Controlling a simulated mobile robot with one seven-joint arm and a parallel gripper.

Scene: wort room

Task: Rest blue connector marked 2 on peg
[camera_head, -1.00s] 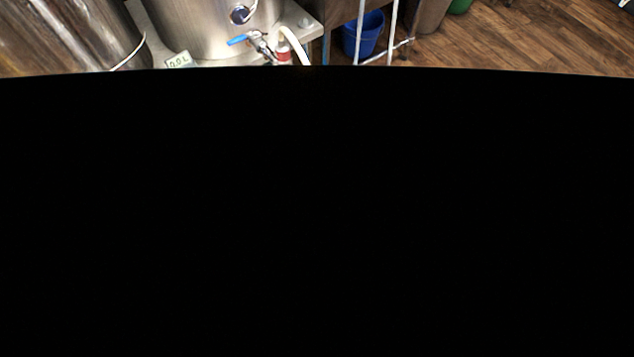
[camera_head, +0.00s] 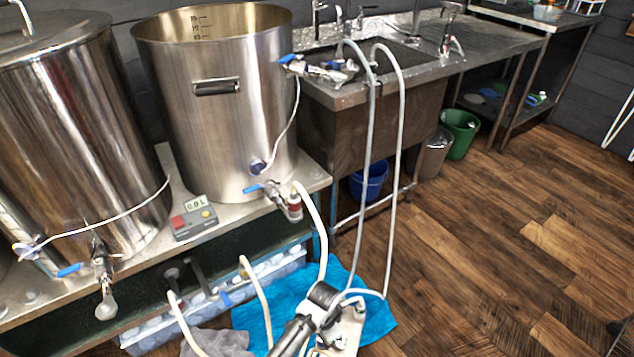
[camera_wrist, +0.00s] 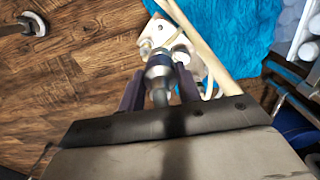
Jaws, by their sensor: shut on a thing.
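In the wrist view, my gripper (camera_wrist: 159,92) has its dark fingers on both sides of a bluish-grey cylindrical fitting (camera_wrist: 158,70). The gripper is shut on it. This may be the blue connector, but no mark 2 is readable. The fitting appears in front of a white-based pump (camera_wrist: 150,33), and I cannot tell whether they touch. In the head view, the pump (camera_head: 345,330) is at the bottom centre; I cannot make out my gripper there. Dark projections (camera_head: 200,275) below the kettle shelf may include the peg, but this is unclear.
Two steel kettles, left (camera_head: 75,130) and right (camera_head: 220,110), stand on the shelf with a small controller (camera_head: 193,217). A pale hose (camera_wrist: 205,45) passes close to my gripper. A blue cloth (camera_head: 270,312) and bottle crate (camera_head: 265,270) lie below. The wooden floor (camera_head: 500,240) is open at right.

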